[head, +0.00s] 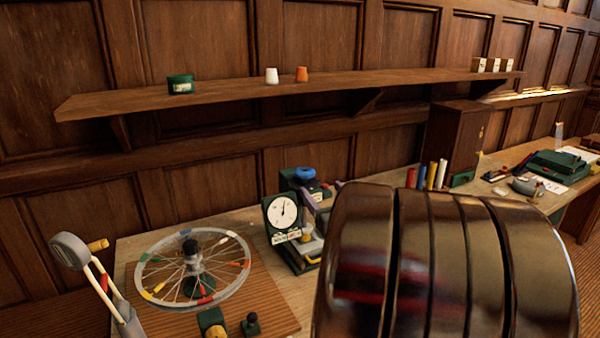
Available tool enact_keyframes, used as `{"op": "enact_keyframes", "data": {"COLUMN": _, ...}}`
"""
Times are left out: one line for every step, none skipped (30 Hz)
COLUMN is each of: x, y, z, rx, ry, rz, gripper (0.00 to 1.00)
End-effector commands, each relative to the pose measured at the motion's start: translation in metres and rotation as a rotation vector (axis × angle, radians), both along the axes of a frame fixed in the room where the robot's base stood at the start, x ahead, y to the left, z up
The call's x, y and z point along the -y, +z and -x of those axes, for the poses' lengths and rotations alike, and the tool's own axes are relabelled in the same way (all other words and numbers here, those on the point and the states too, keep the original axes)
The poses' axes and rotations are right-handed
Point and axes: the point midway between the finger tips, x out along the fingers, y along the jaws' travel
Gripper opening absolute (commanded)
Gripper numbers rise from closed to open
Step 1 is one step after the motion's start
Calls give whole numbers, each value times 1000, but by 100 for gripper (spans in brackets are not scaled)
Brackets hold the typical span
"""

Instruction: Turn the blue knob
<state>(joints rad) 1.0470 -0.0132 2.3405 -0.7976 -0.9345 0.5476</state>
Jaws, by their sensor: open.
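My arm, large, shiny and ringed, fills the lower right foreground and hides part of the bench right of the device. My gripper's fingers do not show, so its place relative to the knob cannot be seen.
A spoked wheel (160,285) with coloured marks lies on a ribbed mat left of the device. A grey-headed item (70,250) stands at the far left. Books (431,175) and a green machine (556,166) are farther right. A wall shelf (225,98) runs above.

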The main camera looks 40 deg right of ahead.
Motion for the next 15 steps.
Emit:
{"op": "enact_keyframes", "data": {"x": 0, "y": 0, "z": -1, "rx": 0, "ry": 0, "rz": 0, "gripper": 67}}
{"op": "enact_keyframes", "data": {"x": 1, "y": 0, "z": -2, "rx": 0, "ry": 1, "rz": 0, "gripper": 67}}
{"op": "enact_keyframes", "data": {"x": 2, "y": 0, "z": -4, "rx": -1, "ry": 1, "rz": 0, "gripper": 67}}
{"op": "enact_keyframes", "data": {"x": 3, "y": 0, "z": -6, "rx": -1, "ry": 1, "rz": 0, "gripper": 67}}
{"op": "enact_keyframes", "data": {"x": 3, "y": 0, "z": -8, "rx": -1, "ry": 2, "rz": 0, "gripper": 67}}
{"op": "enact_keyframes", "data": {"x": 4, "y": 0, "z": -12, "rx": -1, "ry": 3, "rz": 0, "gripper": 67}}
{"op": "enact_keyframes", "data": {"x": 6, "y": 0, "z": -14, "rx": -1, "ry": 3, "rz": 0, "gripper": 67}}
{"op": "enact_keyframes", "data": {"x": 7, "y": 0, "z": -17, "rx": 0, "ry": 3, "rz": 0, "gripper": 67}}
{"op": "enact_keyframes", "data": {"x": 9, "y": 0, "z": -22, "rx": 0, "ry": 3, "rz": 0, "gripper": 67}}
{"op": "enact_keyframes", "data": {"x": 11, "y": -1, "z": -26, "rx": -1, "ry": 3, "rz": 0, "gripper": 67}}
{"op": "enact_keyframes", "data": {"x": 12, "y": -1, "z": -29, "rx": -2, "ry": 3, "rz": -1, "gripper": 67}}
{"op": "enact_keyframes", "data": {"x": 15, "y": 0, "z": -35, "rx": -1, "ry": 3, "rz": 0, "gripper": 67}}
{"op": "enact_keyframes", "data": {"x": 17, "y": -1, "z": -38, "rx": -2, "ry": 3, "rz": -1, "gripper": 67}}
{"op": "enact_keyframes", "data": {"x": 18, "y": -1, "z": -42, "rx": 0, "ry": 2, "rz": -1, "gripper": 67}}
{"op": "enact_keyframes", "data": {"x": 21, "y": 0, "z": -47, "rx": 0, "ry": 3, "rz": 0, "gripper": 67}}
